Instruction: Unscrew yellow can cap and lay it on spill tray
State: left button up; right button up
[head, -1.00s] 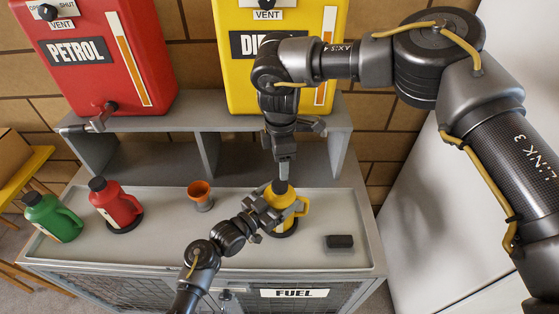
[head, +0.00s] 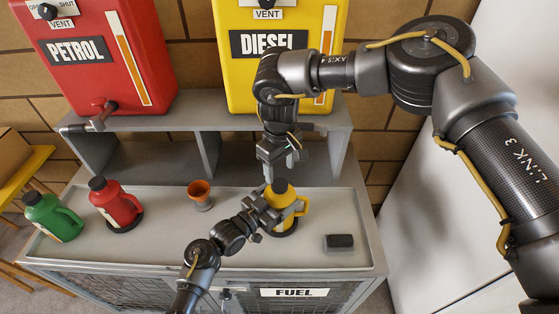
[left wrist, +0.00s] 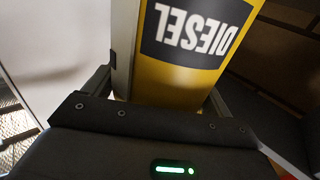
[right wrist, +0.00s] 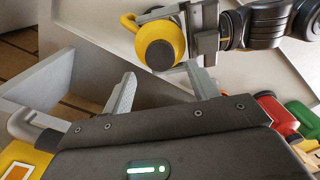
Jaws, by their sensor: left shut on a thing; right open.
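The yellow can (head: 288,212) stands upright on the bench-top spill tray (head: 160,245). Its black cap (head: 280,186) is on its top. In the right wrist view the cap (right wrist: 160,55) is seen from above. My left gripper (head: 264,213) is shut on the can from its left side. My right gripper (head: 280,165) is open and empty, pointing down just above the cap. In the left wrist view a yellow surface with an upside-down DIESEL label (left wrist: 198,30) shows between the jaws.
A dark block (head: 339,242) lies at the right. A grey shelf (head: 170,122) rises behind. The tray's front middle is clear.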

aim_at(280, 184)
notch_tip(280, 184, down, 6)
jog(key=shift+r, duration=0.15)
dwell(0.3)
